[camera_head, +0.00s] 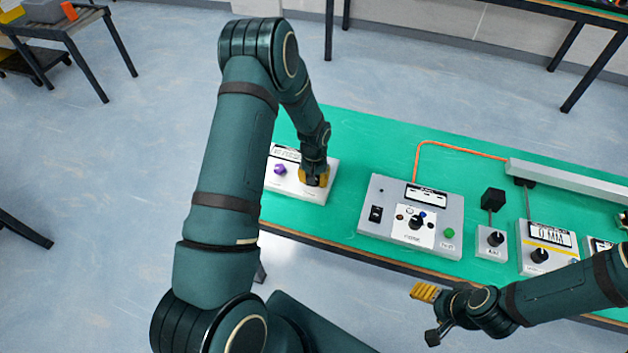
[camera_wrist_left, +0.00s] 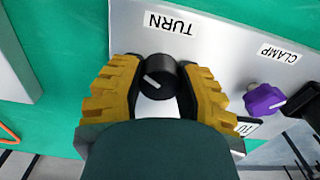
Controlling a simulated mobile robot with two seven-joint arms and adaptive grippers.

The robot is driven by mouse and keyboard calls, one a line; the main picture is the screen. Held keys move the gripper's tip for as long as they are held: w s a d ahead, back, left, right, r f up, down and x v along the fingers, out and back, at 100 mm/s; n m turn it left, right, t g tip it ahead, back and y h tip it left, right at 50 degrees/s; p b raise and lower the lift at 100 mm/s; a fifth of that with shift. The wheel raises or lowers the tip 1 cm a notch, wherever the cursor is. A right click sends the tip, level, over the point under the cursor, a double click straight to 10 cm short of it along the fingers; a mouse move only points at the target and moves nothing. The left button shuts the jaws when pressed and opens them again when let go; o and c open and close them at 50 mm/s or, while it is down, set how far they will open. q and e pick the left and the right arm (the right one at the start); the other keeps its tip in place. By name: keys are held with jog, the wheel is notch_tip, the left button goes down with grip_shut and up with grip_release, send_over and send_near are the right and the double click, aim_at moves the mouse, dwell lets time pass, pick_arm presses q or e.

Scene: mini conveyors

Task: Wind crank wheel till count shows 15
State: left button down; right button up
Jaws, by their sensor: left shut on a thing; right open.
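In the left wrist view, a round black knob (camera_wrist_left: 158,78) with a white pointer line sits under an upside-down TURN label (camera_wrist_left: 172,23) on a pale panel (camera_wrist_left: 225,45). The yellow fingers of my left gripper (camera_wrist_left: 157,95) are closed on the knob from both sides. In the head view, my left gripper (camera_head: 314,178) reaches down onto the right part of a white box (camera_head: 300,190), and the knob is hidden there. I can make out no crank handle and no readable count. My right gripper (camera_head: 428,312) is open and empty, in front of the bench edge.
A purple CLAMP knob (camera_wrist_left: 264,99) is beside my left gripper; it also shows in the head view (camera_head: 280,169). A grey control box (camera_head: 385,195) stands right of the white box on the green bench (camera_head: 350,150).

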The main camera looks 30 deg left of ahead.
pick_arm(q)
jog(key=shift+w+m+b, duration=0.1)
jog(key=shift+m+b, duration=0.4)
jog(key=shift+m, duration=1.5)
jog(key=c, duration=0.6)
grip_release()
notch_tip(320, 180, up, 12)
jog(key=shift+r, duration=0.1)
